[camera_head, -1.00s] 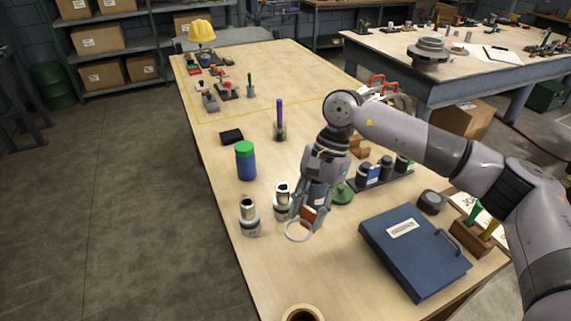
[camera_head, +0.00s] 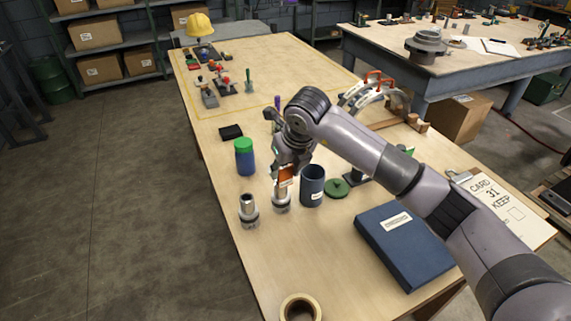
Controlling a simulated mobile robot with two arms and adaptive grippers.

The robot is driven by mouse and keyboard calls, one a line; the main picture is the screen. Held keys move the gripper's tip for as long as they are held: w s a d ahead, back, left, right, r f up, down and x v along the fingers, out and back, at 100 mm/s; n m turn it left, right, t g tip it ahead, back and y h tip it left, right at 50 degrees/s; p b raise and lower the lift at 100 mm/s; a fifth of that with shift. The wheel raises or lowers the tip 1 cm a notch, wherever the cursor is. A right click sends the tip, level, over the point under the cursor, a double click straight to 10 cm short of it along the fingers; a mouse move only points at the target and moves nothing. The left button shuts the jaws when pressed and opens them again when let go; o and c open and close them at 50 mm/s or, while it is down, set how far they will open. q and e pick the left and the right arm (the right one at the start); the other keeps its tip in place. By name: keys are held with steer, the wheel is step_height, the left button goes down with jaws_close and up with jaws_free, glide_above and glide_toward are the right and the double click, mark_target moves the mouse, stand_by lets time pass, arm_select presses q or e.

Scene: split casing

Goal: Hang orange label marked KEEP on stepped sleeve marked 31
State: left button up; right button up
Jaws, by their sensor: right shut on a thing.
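My right gripper (camera_head: 287,167) is shut on the orange label (camera_head: 287,176). It holds the label at the top of one metal stepped sleeve (camera_head: 281,201). The label covers part of that sleeve's upper end. The label's pale ring does not show clearly, so I cannot tell whether it is around the sleeve or beside it. A second stepped sleeve (camera_head: 249,211) stands upright and free to the left. The markings on both sleeves and the label are too small to read. A card (camera_head: 496,202) at the right reads CARD 31 KEEP. My left gripper is not in view.
A dark blue cup (camera_head: 312,187) stands close right of the label. A green-capped blue bottle (camera_head: 245,157) is behind the sleeves. A green disc (camera_head: 337,188), a blue binder (camera_head: 404,243) and a tape roll (camera_head: 301,308) lie around. The table in front of the sleeves is clear.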

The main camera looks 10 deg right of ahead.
mark_target(287, 183)
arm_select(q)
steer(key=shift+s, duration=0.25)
arm_select(e)
steer(key=shift+w+d+f+m+h, duration=0.1)
steer(key=shift+w+f+m+h, duration=0.15)
steer(key=shift+m, duration=0.25)
steer(key=shift+f+b, duration=0.35)
steer(key=shift+f, duration=0.25)
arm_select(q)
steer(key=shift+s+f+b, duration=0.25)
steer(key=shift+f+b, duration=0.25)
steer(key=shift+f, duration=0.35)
arm_select(e)
steer(key=shift+f, duration=1.15)
arm_select(q)
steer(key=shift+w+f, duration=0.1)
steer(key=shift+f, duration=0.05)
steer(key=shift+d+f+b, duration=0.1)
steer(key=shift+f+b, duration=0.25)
steer(key=shift+b, duration=0.15)
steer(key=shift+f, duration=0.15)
arm_select(e)
steer(key=shift+f, duration=0.2)
arm_select(q)
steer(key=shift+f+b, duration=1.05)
steer(key=shift+b, duration=0.15)
arm_select(e)
steer(key=shift+f, duration=1.25)
